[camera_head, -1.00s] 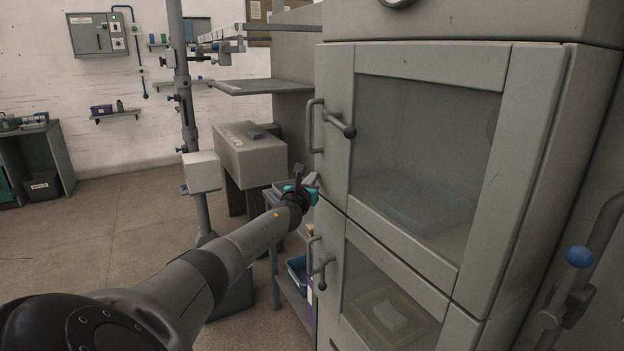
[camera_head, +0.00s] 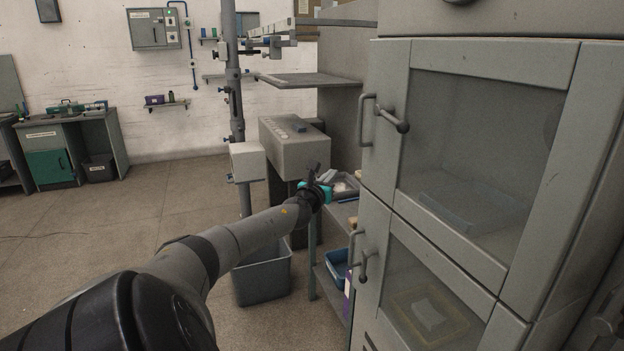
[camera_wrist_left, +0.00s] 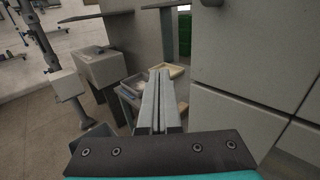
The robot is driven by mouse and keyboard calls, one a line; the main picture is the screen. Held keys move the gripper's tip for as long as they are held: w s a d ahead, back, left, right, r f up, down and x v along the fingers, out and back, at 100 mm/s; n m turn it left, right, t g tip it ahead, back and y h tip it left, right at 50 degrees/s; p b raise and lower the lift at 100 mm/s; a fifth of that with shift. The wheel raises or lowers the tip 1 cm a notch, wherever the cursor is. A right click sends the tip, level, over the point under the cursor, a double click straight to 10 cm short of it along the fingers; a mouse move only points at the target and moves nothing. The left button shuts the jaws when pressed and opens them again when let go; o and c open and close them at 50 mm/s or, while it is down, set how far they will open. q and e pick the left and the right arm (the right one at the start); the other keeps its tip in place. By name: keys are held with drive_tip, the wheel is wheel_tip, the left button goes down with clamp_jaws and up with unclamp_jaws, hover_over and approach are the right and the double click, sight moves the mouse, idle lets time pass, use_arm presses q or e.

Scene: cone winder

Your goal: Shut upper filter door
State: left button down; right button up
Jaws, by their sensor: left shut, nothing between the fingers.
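The upper filter door (camera_head: 489,148) is a grey-framed glass door on the tall cabinet at the right of the head view. It lies flush with the cabinet front and looks shut. Its bar handle (camera_head: 367,120) and a lever latch (camera_head: 396,121) are on its left edge. A flat filter shows faintly behind the glass. My left gripper (camera_head: 325,177) is left of the cabinet, below the upper handle and apart from it. In the left wrist view its fingers (camera_wrist_left: 159,103) are together with nothing between them. My right gripper is out of view.
The lower door (camera_head: 425,290) with its own handle (camera_head: 354,247) is below. A shelf cart with trays (camera_head: 345,185) stands left of the cabinet, close behind my gripper. A grey post (camera_head: 236,110), a grey box unit (camera_head: 290,150) and a bin (camera_head: 262,278) stand farther left. Open floor lies left.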

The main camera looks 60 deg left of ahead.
use_arm(q)
drive_tip(key=shift+s+a, duration=0.2)
drive_tip(key=shift+s, duration=0.6)
drive_tip(key=shift+s+a, duration=0.25)
drive_tip(key=shift+s, duration=0.55)
drive_tip(key=shift+s+a, duration=0.2)
drive_tip(key=shift+s, duration=0.6)
drive_tip(key=shift+f, duration=0.15)
